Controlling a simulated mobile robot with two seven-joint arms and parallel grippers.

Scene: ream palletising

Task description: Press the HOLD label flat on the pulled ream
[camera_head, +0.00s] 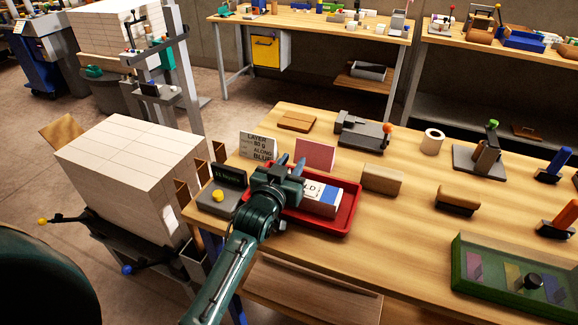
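A white and blue ream (325,207) lies in a red tray (345,228) on the wooden table. I cannot tell whether the label lies fully flat. My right gripper is not in view.
A grey card with layer text (258,146) and a pink card (315,155) stand behind the tray. A dark device with a yellow button (218,196) is left of it. A cardboard-coloured block (382,180) is to its right. A tall white stack (135,165) stands left.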

